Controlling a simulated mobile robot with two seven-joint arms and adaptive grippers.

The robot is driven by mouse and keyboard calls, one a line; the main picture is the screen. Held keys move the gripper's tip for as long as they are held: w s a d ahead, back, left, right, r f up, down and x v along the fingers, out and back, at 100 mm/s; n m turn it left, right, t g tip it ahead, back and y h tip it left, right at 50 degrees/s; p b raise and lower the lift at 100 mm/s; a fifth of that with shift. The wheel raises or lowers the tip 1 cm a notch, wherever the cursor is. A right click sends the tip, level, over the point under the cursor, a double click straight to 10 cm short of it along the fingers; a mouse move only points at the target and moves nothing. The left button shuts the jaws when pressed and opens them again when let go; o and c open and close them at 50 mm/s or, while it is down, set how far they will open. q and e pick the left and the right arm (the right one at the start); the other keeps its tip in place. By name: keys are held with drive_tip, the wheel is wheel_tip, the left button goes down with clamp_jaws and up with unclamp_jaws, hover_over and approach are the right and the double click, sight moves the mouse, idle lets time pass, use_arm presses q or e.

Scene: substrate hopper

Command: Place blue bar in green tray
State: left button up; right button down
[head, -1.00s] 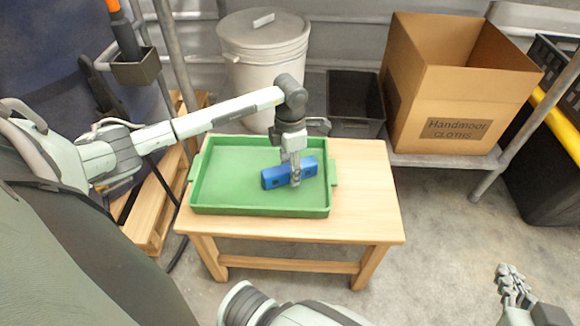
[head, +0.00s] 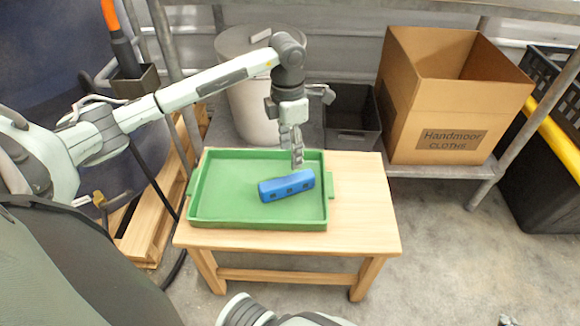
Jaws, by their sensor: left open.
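The blue bar (head: 287,186) lies inside the green tray (head: 205,222), right of its middle and slightly tilted in the picture. Small dark holes show along its front face. The tray sits on a light wooden table (head: 365,215). My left gripper (head: 296,161) is open, above the bar and apart from it, with its fingers pointing down. My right gripper (head: 508,321) barely shows at the bottom right edge; its fingers are mostly out of frame.
A cardboard box (head: 447,95) stands on a low shelf at the back right. A black bin (head: 350,112) and a grey lidded bucket (head: 240,100) stand behind the table. A wooden pallet (head: 143,235) is left of the table. The table's right side is clear.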

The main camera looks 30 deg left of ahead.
use_arm(q)
drive_tip(key=s+d+r+t+h, duration=0.15)
drive_tip(key=d+h, duration=0.25)
drive_tip(key=d, duration=0.5)
drive_tip(key=s+d+r+h, duration=0.15)
drive_tip(key=d+h, duration=0.25)
drive_tip(key=d, duration=0.4)
drive_tip(key=d+r+h, duration=0.3)
drive_tip(key=d, duration=0.6)
drive_tip(key=d+r+n+t+h, duration=0.2)
drive_tip(key=d+r+n+h, duration=0.15)
drive_tip(key=r, duration=0.25)
wheel_tip(320, 180, up, 10)
drive_tip(key=w+a+n+t+h, duration=0.2)
drive_tip(key=a+n+t, duration=0.1)
drive_tip(key=n+t, duration=0.8)
drive_tip(key=w+a+f+n+t+y, duration=0.1)
drive_tip(key=a+f+n+y, duration=0.4)
drive_tip(key=a+n+y, duration=0.4)
drive_tip(key=a+f+n+t+y, duration=0.2)
drive_tip(key=a+f+n+y, duration=0.4)
drive_tip(key=n, duration=0.5)
drive_tip(key=s+a+f+n+g+y, duration=0.1)
drive_tip(key=s+f+n+g, duration=0.5)
drive_tip(key=s+f, duration=0.6)
drive_tip(key=shift+s+f+g, duration=0.3)
drive_tip(key=shift+f+g, duration=0.15)
drive_tip(key=shift+g, duration=0.8)
